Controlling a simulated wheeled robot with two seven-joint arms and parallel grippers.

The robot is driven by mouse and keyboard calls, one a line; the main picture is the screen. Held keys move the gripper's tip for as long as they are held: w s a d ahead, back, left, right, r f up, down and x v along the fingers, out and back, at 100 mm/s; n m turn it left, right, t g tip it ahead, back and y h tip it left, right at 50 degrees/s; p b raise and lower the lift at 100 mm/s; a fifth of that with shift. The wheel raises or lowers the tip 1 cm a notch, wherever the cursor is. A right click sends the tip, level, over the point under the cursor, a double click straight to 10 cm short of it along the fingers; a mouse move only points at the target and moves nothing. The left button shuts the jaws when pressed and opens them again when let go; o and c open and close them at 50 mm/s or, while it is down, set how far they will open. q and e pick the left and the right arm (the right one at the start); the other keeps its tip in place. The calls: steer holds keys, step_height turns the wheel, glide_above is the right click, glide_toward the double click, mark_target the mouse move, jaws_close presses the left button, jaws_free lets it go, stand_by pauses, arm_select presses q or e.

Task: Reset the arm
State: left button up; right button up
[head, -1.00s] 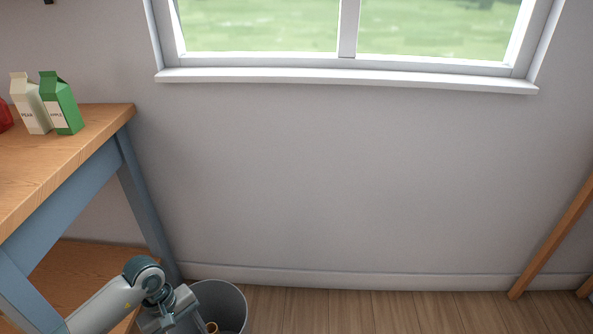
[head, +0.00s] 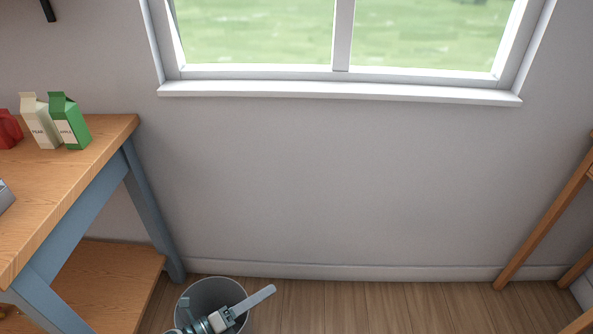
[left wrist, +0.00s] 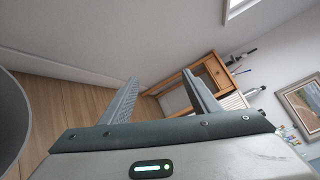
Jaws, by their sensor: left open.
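My left gripper (head: 228,312) is low in the head view, over or beside the grey bin (head: 206,288); I cannot tell how high it is above the rim. One pale finger points up and right across the bin's right side. In the left wrist view the two fingers of the gripper (left wrist: 160,88) stand wide apart with nothing between them. The bin's curved wall (left wrist: 10,115) shows at the left edge there. My right gripper is in neither view.
A wooden table with blue legs (head: 95,160) stands at left, holding a green carton (head: 70,125), a cream carton (head: 40,125) and a red carton (head: 8,130). The floor (head: 380,305) between is clear.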

arm_select(q)
steer(key=s+a+f+n+t+y+p, duration=0.1)
steer(key=s+a+f+n+y+p, duration=0.15)
steer(key=a+f+n+y, duration=0.55)
steer(key=s+a+f+n+y+p, duration=0.25)
steer(key=f+n, duration=0.35)
steer(key=n, duration=0.7)
steer(key=s+f+n+g+y+p, duration=0.1)
steer(key=s+f+n+g, duration=0.2)
steer(key=s, duration=0.7)
steer(key=s+f+n+g+y+p, duration=0.1)
steer(key=s+f+n+g, duration=0.2)
steer(key=s+f+n, duration=0.4)
steer(key=s+f, duration=0.1)
steer(key=s, duration=0.2)
steer(key=shift+d+f, duration=0.35)
steer(key=shift+d, duration=0.05)
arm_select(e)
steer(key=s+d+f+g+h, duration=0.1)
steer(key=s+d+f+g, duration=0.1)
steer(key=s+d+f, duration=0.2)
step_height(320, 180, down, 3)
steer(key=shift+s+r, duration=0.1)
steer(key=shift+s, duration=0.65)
